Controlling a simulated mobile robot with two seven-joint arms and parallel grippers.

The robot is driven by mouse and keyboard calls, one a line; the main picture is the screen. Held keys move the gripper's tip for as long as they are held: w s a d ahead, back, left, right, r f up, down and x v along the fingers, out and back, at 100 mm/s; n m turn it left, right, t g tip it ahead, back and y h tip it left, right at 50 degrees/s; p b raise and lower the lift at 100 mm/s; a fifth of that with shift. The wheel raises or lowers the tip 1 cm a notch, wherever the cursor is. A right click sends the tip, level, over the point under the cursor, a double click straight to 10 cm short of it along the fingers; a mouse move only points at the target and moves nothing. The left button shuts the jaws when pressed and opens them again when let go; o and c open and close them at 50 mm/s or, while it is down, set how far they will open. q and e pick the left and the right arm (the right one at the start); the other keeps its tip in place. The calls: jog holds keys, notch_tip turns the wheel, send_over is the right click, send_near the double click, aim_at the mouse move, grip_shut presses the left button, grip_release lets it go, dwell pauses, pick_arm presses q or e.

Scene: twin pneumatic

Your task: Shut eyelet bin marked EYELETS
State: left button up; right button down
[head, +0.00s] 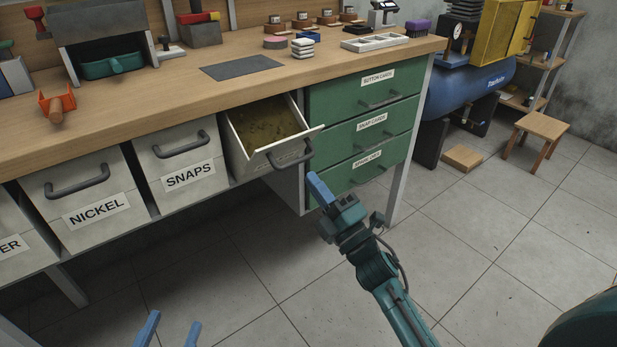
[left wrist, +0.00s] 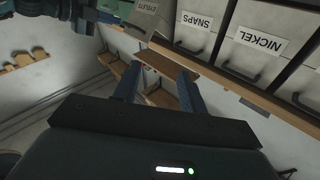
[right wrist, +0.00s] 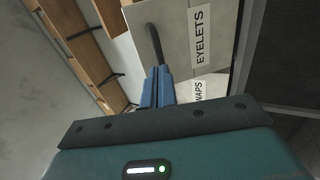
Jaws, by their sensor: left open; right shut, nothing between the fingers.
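The eyelet bin (head: 264,147) is a pale drawer pulled out from under the bench, right of the SNAPS bin. Small brownish pieces cover its floor. In the right wrist view its front (right wrist: 178,22) carries the EYELETS label and a dark bar handle (right wrist: 155,42). My right gripper (head: 318,184) is shut and empty, just in front of and below the bin's front; its fingertips (right wrist: 158,72) appear close to the handle, and I cannot tell whether they touch. My left gripper (head: 172,328) is open and empty, low at the bottom edge; its spread fingers also show in the left wrist view (left wrist: 158,82).
The SNAPS bin (head: 186,175) and NICKEL bin (head: 85,222) are shut, left of the open one. A green drawer cabinet (head: 362,125) stands directly right of it. The bench top (head: 150,95) holds tools above. The floor (head: 240,265) in front is clear.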

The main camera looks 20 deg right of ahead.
jog(key=x, duration=0.2)
jog(key=shift+w+a+r, duration=0.1)
jog(key=shift+w+a, duration=0.05)
jog(key=shift+w, duration=0.15)
